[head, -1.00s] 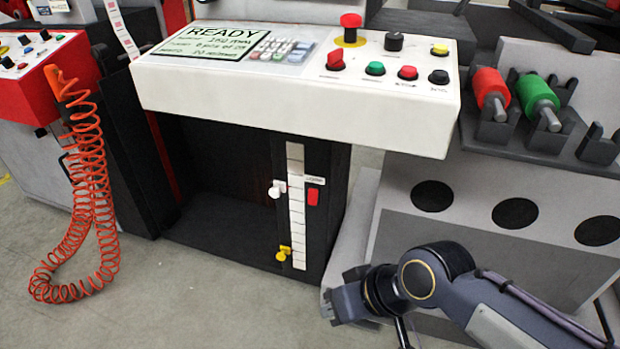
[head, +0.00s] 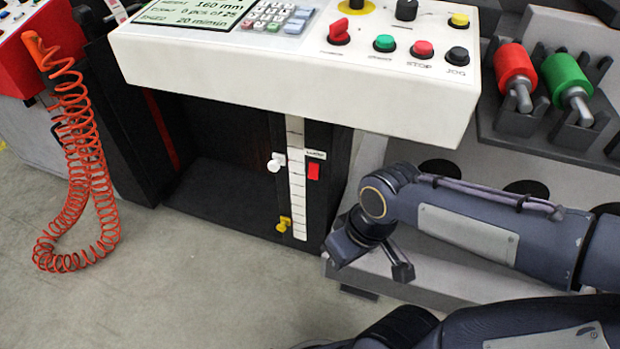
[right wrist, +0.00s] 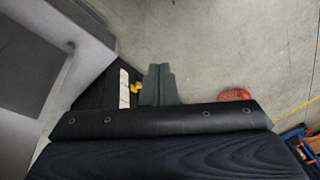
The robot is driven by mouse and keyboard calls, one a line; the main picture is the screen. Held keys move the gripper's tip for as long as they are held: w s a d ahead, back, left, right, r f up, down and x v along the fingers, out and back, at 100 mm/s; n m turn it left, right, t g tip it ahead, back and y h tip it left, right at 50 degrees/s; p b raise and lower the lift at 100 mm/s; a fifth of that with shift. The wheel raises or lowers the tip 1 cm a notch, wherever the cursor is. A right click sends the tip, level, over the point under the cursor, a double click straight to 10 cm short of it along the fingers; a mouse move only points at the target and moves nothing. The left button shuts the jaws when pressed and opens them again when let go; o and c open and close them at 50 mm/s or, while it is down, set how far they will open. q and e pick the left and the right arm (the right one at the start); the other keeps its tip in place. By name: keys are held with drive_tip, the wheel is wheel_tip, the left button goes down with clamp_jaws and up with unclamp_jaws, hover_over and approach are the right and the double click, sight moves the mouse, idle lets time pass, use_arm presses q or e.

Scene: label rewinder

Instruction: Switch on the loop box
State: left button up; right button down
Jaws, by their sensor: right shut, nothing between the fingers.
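The loop box (head: 262,215) is the dark open-fronted box under the white console. Its front post carries a white scale strip (head: 297,190), a white knob (head: 274,164), a yellow knob (head: 283,224) and a small red rocker switch (head: 314,172) below a label. My right arm's wrist is to the lower right of the switch, apart from it. My right gripper (right wrist: 162,82) shows in the right wrist view, shut and empty, with the yellow knob (right wrist: 136,87) and scale strip (right wrist: 123,90) to its left. The switch is not discernible there. My left gripper is out of view.
The white console (head: 290,80) with buttons and display overhangs the box. A red coiled hose (head: 85,170) hangs at left. Red and green rollers (head: 512,66) sit in a rack at right. Grey floor (head: 190,270) in front of the box is clear.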

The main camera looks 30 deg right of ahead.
sight(314, 176)
drive_tip(key=w+d+f+n+g+h+p, duration=0.35)
drive_tip(key=w+d+n+h+p, duration=0.25)
drive_tip(key=w+n+h, duration=0.45)
drive_tip(key=w+a+f+n+t+h+p, duration=0.2)
drive_tip(key=w+a+n+t, duration=0.1)
drive_tip(key=n+t, duration=0.3)
drive_tip(key=w+a+f+n+t+h+p, duration=0.1)
drive_tip(key=w+a+f+n+t+p, duration=0.1)
drive_tip(key=n, duration=0.7)
drive_tip(key=w+a+f+t, duration=0.1)
drive_tip(key=w+a+t, duration=0.1)
drive_tip(key=w+t, duration=0.1)
drive_tip(key=shift+w+f+t+h, duration=0.3)
drive_tip(key=shift+f+t+h, duration=0.05)
drive_tip(key=shift+t, duration=0.2)
drive_tip(key=b+x, duration=0.2)
drive_tip(key=x, duration=1.2)
drive_tip(key=shift+b, duration=0.4)
